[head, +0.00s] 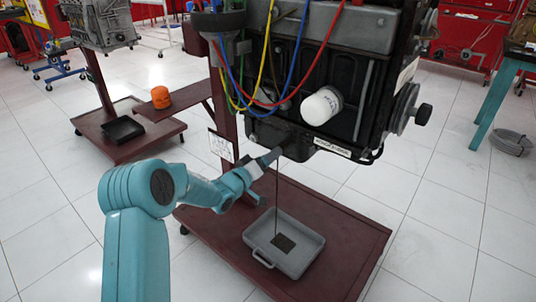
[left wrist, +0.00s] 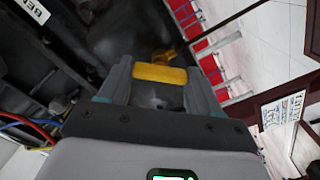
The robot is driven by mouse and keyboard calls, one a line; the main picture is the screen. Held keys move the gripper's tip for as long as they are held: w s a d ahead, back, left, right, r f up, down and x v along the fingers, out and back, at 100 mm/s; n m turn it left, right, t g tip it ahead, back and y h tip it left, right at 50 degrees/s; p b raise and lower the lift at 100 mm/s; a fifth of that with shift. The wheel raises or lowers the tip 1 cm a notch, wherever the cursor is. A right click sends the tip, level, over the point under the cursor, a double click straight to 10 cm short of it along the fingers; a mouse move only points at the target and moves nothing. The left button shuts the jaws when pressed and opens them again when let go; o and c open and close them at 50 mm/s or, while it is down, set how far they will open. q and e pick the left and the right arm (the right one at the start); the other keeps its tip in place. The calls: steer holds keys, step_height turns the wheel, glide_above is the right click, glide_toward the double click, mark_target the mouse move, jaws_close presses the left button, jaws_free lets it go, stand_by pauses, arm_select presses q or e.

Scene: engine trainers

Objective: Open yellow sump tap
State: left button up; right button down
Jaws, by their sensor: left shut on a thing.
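The yellow sump tap (left wrist: 160,74) shows in the left wrist view, its yellow handle between my two fingers. My left gripper (left wrist: 158,88) is shut on it. In the head view my left gripper (head: 272,156) is at the underside of the engine (head: 325,75), by the sump (head: 290,140), and the tap is hidden there. A thin dark stream (head: 276,205) runs straight down from beside the gripper into a grey drain tray (head: 308,255). A dark patch (head: 283,243) lies in the tray. My right gripper is not in view.
The engine hangs on a dark red stand (head: 345,240) whose base holds the tray. A white filter (head: 322,105) and coloured cables (head: 290,60) are above my gripper. A second stand with a black tray (head: 122,129) and an orange filter (head: 160,97) is at left.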

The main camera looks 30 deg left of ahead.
arm_select(q)
steer(key=shift+f+n+p, duration=0.1)
steer(key=shift+n+p, duration=1.6)
steer(key=shift+n, duration=2.6)
steer(key=o, duration=1.1)
steer(key=shift+c, duration=0.2)
steer(key=s+a+p, duration=0.1)
steer(key=s+p, duration=0.1)
steer(key=s, duration=1.4)
steer(key=shift+s+p, duration=0.15)
steer(key=shift+p, duration=0.2)
steer(key=shift+a, duration=0.1)
